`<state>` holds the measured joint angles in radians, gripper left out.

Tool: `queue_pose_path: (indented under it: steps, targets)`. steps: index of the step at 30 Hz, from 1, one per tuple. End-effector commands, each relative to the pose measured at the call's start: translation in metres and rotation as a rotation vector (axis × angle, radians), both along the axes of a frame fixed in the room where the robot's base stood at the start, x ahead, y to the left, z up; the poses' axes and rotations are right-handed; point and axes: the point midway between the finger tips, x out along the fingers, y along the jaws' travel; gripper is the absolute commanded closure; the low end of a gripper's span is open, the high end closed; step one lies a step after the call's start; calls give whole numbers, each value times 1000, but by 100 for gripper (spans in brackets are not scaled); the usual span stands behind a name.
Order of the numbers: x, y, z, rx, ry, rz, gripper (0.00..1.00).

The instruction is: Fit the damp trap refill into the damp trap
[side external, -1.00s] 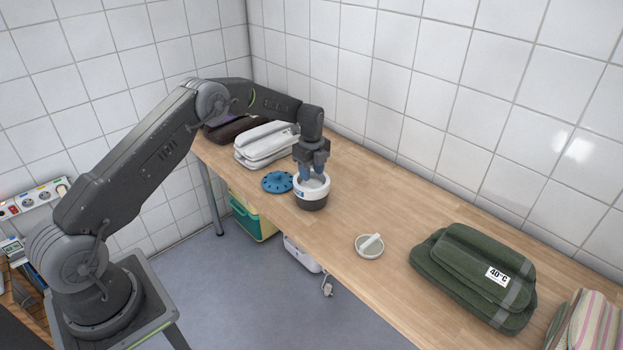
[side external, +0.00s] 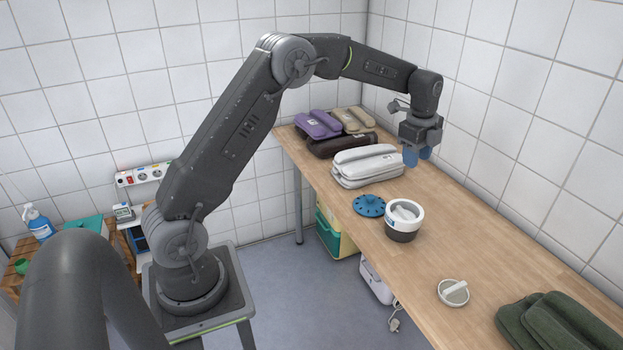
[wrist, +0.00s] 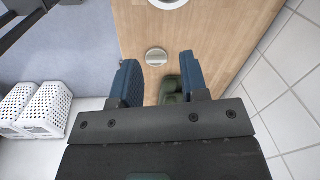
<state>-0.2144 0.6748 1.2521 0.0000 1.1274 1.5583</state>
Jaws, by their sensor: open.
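The damp trap (side external: 402,236) is a round pot, dark below with a white upper ring, standing on the wooden counter. A white piece with a raised bar (side external: 405,211), which looks like the refill, sits inside the ring; I cannot tell how fully it is seated. Only the trap's edge (wrist: 168,2) shows at the top of the wrist view. My gripper (side external: 417,156) is open and empty, raised above the counter, behind and apart from the trap. Its blue fingers are spread in the wrist view (wrist: 158,62).
A blue slotted lid (side external: 369,205) lies beside the trap. A shallow round dish (side external: 453,296) with a white bar-shaped piece (side external: 456,287) is nearer. Counter between trap and wall is clear.

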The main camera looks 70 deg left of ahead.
Motion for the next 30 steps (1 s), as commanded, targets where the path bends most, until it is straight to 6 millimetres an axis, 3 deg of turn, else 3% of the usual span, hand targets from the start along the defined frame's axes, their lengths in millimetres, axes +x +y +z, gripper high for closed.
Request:
queue_pose_path:
  steps: [1, 6, 13, 17, 21, 25, 30]
  targets:
    - [-16, -12, 26, -2, -30, 70, 59]
    - [-74, -43, 83, -34, -114, 325, 59]
    - [-169, -79, 127, -119, -223, 666, 59]
    - [-225, -95, 132, -188, -277, 856, 59]
    - [-281, -107, 124, -274, -322, 1048, 59]
    - [-317, -114, 111, -343, -345, 1184, 59]
    - [-338, -117, 99, -394, -355, 1278, 59]
